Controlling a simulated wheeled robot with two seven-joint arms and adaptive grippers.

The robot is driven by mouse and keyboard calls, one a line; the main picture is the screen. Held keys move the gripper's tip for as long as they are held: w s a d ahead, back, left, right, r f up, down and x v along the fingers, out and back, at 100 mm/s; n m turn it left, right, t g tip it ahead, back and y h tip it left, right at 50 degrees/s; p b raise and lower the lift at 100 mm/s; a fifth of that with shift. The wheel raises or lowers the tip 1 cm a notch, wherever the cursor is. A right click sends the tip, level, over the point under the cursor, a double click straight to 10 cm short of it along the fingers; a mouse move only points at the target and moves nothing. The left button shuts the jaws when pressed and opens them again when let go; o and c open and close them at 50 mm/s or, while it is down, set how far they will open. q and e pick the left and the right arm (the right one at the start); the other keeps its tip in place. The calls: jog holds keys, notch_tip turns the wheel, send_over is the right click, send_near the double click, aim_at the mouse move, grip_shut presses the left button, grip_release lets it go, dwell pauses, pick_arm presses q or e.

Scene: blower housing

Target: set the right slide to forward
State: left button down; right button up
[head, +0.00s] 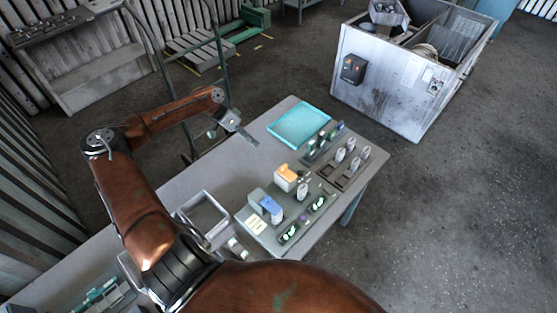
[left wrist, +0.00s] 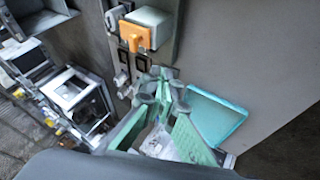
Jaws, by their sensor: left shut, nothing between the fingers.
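My left gripper (head: 254,142) is shut and empty, above the table's far left edge beside the teal tray. In the left wrist view its green fingers (left wrist: 160,80) come together below a grey box with an orange piece (left wrist: 134,34). In the head view the panel (head: 257,229) carries an orange-topped block (head: 287,172) and a blue-topped block (head: 268,205), with small grey cylinders beside them. I cannot tell for certain which part is the right slide, nor its setting. The gripper appears apart from both blocks. My right gripper is not in view.
The teal tray (head: 299,124) lies at the table's far end. Dark slotted blocks and several upright cylinders (head: 350,144) stand to its right. An open grey container (head: 204,213) is left of the panel. A large grey bin (head: 385,95) stands beyond the table, with free floor between.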

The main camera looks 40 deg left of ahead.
pick_arm(q)
jog(key=p, duration=0.2)
send_near(287, 172)
jog(key=w+a+f, duration=0.3)
jog(key=a, duration=0.1)
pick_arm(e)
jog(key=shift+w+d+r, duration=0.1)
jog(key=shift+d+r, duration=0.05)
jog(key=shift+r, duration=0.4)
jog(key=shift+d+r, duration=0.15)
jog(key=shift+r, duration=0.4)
pick_arm(q)
jog(key=d, duration=0.1)
jog(key=d+p, duration=0.2)
jog(key=d, duration=0.1)
jog(key=shift+s+f, duration=0.1)
jog(key=shift+s, duration=0.25)
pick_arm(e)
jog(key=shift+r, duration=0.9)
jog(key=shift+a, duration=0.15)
